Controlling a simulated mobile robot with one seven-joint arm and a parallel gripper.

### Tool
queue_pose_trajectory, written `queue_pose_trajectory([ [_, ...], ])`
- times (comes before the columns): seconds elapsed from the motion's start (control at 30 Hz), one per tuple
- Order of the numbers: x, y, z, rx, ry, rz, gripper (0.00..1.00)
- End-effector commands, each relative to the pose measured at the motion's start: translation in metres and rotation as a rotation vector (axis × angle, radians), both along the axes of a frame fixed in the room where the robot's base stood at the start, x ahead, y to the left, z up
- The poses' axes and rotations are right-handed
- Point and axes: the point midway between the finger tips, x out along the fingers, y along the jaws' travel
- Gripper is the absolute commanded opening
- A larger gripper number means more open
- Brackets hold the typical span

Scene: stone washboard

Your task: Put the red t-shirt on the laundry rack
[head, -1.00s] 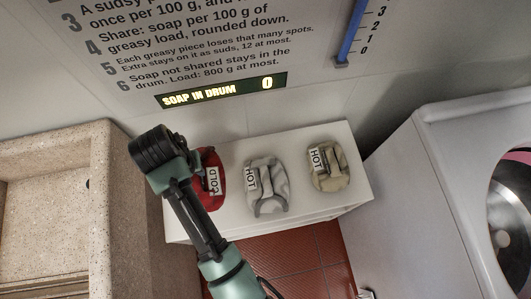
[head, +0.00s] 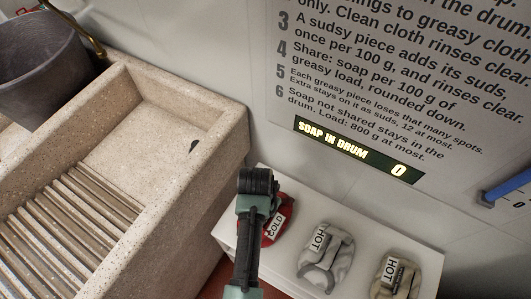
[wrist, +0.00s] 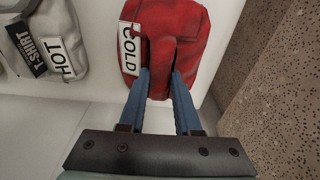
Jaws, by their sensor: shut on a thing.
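The red t-shirt (head: 285,216) is a folded red bundle with a white COLD label, at the left end of a white bench. My arm hides part of it in the head view. In the wrist view the red t-shirt (wrist: 190,22) appears to lie on the white surface. My gripper (wrist: 162,76) has its two blue fingers shut on a raised fold of it, beside the label. No laundry rack shows in either view.
Two folded grey and beige bundles labelled HOT, one grey (head: 328,262) and one beige (head: 402,282), lie on the white bench (head: 435,262) to the right. A speckled stone washboard basin (head: 215,150) stands close on the left, with a dark bucket (head: 45,75) behind.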

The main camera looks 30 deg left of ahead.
Motion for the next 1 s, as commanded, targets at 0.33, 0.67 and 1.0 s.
queue_pose_trajectory([
  [0.33,0.0009,0.0003,-0.011,0.001,-0.003,0.0,0.0],
  [0.67,0.0003,0.0,-0.0143,0.0,-0.001,0.0,0.62],
  [1.0,0.0005,0.0001,-0.0095,0.001,-0.002,0.0,0.62],
])
